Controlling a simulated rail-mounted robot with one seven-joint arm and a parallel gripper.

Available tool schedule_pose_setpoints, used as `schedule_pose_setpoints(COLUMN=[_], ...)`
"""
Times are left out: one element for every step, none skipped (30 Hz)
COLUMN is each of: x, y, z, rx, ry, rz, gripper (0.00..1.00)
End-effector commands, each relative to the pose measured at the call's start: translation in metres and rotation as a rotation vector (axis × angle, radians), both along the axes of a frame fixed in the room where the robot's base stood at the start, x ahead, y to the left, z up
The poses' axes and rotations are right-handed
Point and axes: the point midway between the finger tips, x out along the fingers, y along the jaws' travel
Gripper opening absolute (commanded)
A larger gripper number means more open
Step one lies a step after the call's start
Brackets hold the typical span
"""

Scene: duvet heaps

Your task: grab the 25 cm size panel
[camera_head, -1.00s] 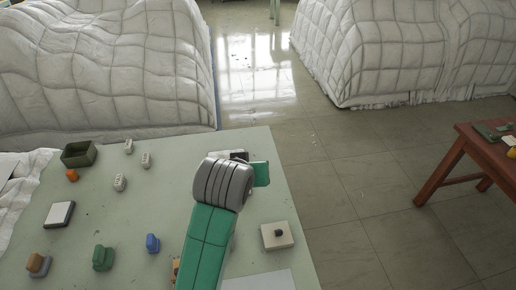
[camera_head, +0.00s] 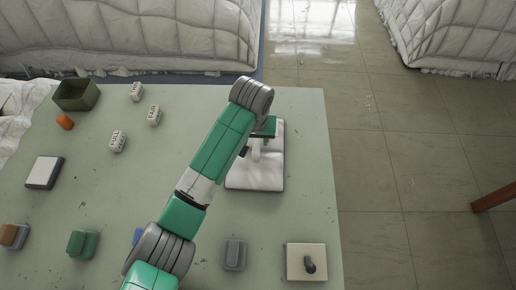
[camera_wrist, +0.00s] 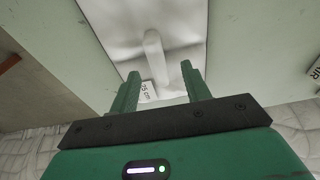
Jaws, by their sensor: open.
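My gripper (camera_head: 262,140) is over the far part of a white slab (camera_head: 262,180) on the table's right side, with my arm partly covering it. In the wrist view my gripper (camera_wrist: 160,78) is open, with two green fingers apart and nothing clearly held. The white slab (camera_wrist: 115,25) fills the upper middle there, with a pale raised bar on it. A small white tag (camera_wrist: 148,91) shows between the fingers; it ends in "cm", but its number is hard to read. I cannot tell whether a finger touches it.
Several small lettered white blocks, one of them here (camera_head: 118,140), lie at the table's left. A green open box (camera_head: 76,95) is at the far left. A cream plate with a dark knob (camera_head: 306,262), a grey block (camera_head: 235,254) and a green block (camera_head: 82,243) are nearer.

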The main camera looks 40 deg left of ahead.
Motion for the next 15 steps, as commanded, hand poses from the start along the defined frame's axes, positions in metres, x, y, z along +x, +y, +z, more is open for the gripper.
schedule_pose_setpoints(x=[0.0,0.001,0.002,0.004,0.006,0.009,0.011,0.012,0.012,0.013,0.013,0.013,0.013,0.014,0.014], y=[0.0,0.0,0.001,0.002,0.002,0.003,0.004,0.004,0.005,0.005,0.005,0.005,0.005,0.005,0.005], z=[-0.001,-0.003,-0.008,-0.015,-0.021,-0.029,-0.034,-0.039,-0.044,-0.047,-0.049,-0.051,-0.051,-0.051,-0.051], rx=[0.001,0.001,0.001,0.002,0.003,0.002,0.004,0.003,0.001,0.001,0.001,0.001,0.001,0.001,0.001], ry=[-0.001,-0.001,0.0,0.001,0.001,0.001,0.0,0.001,0.0,-0.001,-0.001,-0.001,-0.001,-0.001,-0.001], rz=[0.0,0.0,0.0,0.0,0.0,0.0,0.0,0.0,0.0,0.0,-0.001,-0.001,-0.001,-0.001,-0.001], gripper=[0.47,0.47,0.47,0.47,0.47,0.47,0.47,0.47,0.47,0.47,0.47,0.47,0.47,0.47,0.47])
